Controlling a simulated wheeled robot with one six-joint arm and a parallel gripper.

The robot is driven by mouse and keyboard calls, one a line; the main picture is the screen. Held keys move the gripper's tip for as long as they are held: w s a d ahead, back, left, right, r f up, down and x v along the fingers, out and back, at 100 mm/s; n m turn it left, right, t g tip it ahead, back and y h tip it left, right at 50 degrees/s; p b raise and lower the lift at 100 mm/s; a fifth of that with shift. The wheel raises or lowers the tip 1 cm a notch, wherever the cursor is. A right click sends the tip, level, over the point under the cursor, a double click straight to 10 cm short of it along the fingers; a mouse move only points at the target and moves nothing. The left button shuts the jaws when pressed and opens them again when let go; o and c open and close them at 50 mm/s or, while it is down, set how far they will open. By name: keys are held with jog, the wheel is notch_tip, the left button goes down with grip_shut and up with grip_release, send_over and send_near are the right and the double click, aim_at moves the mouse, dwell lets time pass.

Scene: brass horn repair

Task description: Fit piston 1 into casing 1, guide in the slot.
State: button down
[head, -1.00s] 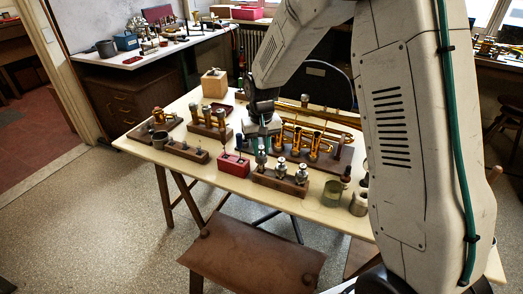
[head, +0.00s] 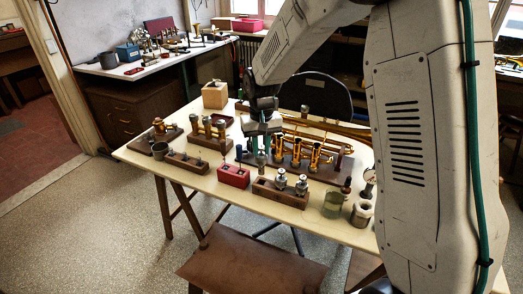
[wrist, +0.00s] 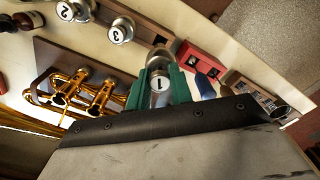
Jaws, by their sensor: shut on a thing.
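My gripper (wrist: 160,84) is shut on piston 1, a silvery piston whose white top marked 1 (wrist: 159,84) shows between the green fingers in the wrist view. In the head view, my gripper (head: 260,142) holds piston 1 (head: 261,159) upright above the left end of the wooden piston block (head: 280,192). The brass valve casings (head: 296,153) stand on a dark wooden base just behind and to the right. Brass casings also show left of my gripper in the wrist view (wrist: 100,98). Casing 1's slot cannot be made out.
A wooden rack of brass parts (head: 207,133) stands further left. A green jar (head: 333,196) is at right. Free table lies along the front edge.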

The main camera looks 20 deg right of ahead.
jog(key=shift+r, duration=1.45)
jog(key=shift+d, duration=0.15)
jog(key=w+d+r+m, duration=0.3)
jog(key=w+d+m, duration=0.2)
jog(key=w+d, duration=0.6)
jog(key=shift+w+d+r+m, duration=0.15)
jog(key=shift+w+r+m, duration=0.2)
jog(key=shift+m, duration=0.05)
dwell(0.7)
jog(key=shift+f, duration=0.2)
dwell(1.2)
